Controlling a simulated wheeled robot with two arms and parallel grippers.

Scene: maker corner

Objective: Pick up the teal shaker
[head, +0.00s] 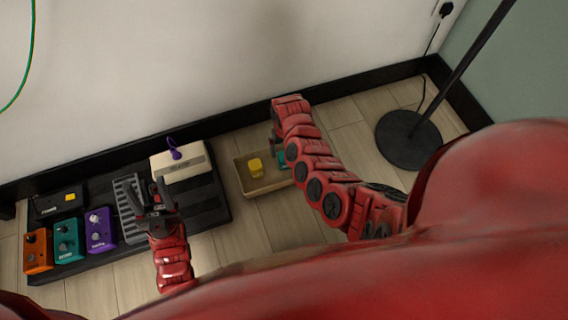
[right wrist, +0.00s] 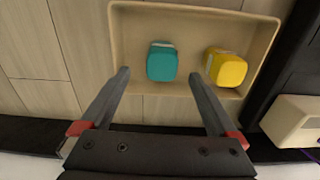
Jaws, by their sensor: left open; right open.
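The teal shaker (right wrist: 162,62) sits in a shallow beige tray (right wrist: 128,45) in the right wrist view. In the head view only a sliver of the teal shaker (head: 282,158) shows beside my right arm. A yellow shaker (right wrist: 226,67) is in the same tray, and it also shows in the head view (head: 255,168). My right gripper (right wrist: 159,76) is open, with its fingertips on either side of the teal shaker in the picture; I see no contact. My left gripper (head: 156,194) is open and empty over the black pedalboard (head: 205,205).
The pedalboard holds several coloured pedals, including an orange one (head: 38,250), and a cream box (head: 180,163) with a purple plug. A black lamp base (head: 407,140) stands right of the tray. The wall and its black skirting (head: 230,125) are close behind. Bare floor lies between tray and lamp.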

